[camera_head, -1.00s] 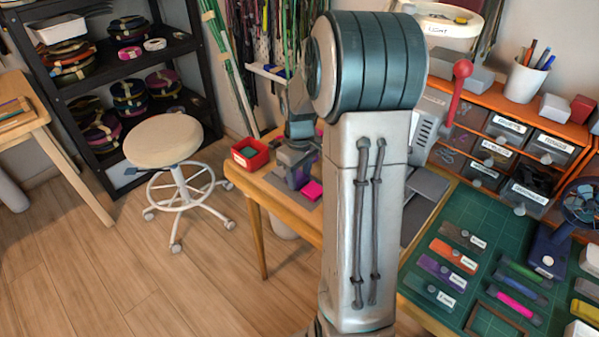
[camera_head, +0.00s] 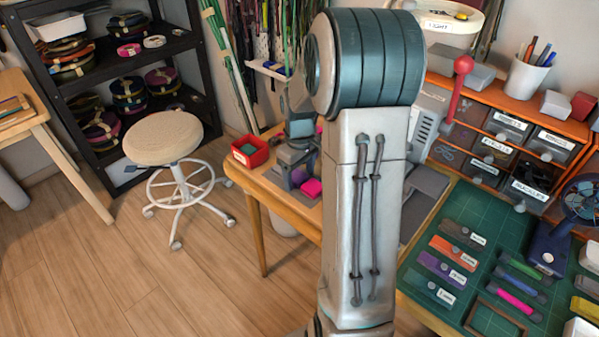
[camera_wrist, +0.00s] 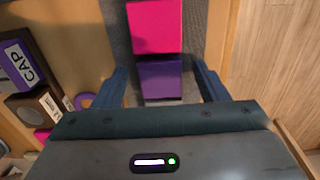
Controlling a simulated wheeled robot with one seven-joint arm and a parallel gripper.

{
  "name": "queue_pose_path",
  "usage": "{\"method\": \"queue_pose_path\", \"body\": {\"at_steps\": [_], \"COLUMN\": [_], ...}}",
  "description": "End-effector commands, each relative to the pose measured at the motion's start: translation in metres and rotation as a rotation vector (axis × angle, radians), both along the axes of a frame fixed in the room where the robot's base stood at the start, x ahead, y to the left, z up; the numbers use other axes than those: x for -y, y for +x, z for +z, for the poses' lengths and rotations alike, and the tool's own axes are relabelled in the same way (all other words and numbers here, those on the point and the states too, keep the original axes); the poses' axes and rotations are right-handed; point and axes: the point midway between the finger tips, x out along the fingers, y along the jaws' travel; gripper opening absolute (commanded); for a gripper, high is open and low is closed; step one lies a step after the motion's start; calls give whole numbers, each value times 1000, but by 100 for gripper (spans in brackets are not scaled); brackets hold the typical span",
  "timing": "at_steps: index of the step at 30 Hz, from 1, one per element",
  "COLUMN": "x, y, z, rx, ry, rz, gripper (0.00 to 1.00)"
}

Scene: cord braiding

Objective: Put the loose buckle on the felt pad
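In the wrist view my gripper (camera_wrist: 161,76) is open, with one blue finger on each side. A purple block (camera_wrist: 160,80) lies between the fingers with gaps on both sides, and a bright pink block (camera_wrist: 155,26) lies just beyond it. Both are over a dark grey strip (camera_wrist: 117,30). In the head view my gripper (camera_head: 296,165) is low over the wooden table, beside the pink block (camera_head: 312,188), partly hidden by my arm. I cannot pick out the loose buckle for certain. I cannot tell whether the grey strip is the felt pad.
A red bin (camera_head: 250,153) stands at the table's left corner. A green mat (camera_head: 480,240) with labelled coloured pieces lies to the right, below orange drawers (camera_head: 508,125). A small fan (camera_head: 560,230) stands there. In the wrist view a purple piece labelled CAP (camera_wrist: 20,65) is at left.

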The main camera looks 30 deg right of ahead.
Motion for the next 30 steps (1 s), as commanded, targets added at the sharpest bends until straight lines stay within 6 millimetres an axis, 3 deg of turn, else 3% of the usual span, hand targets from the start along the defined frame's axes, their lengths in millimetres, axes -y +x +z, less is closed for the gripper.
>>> {"method": "queue_pose_path", "body": {"at_steps": [11, 24, 30], "x": [0, 0, 0], "y": [1, 1, 0], "z": [10, 103, 130], "rx": [3, 4, 1], "ry": [-1, -2, -1], "rz": [0, 0, 0], "gripper": [66, 66, 66]}}
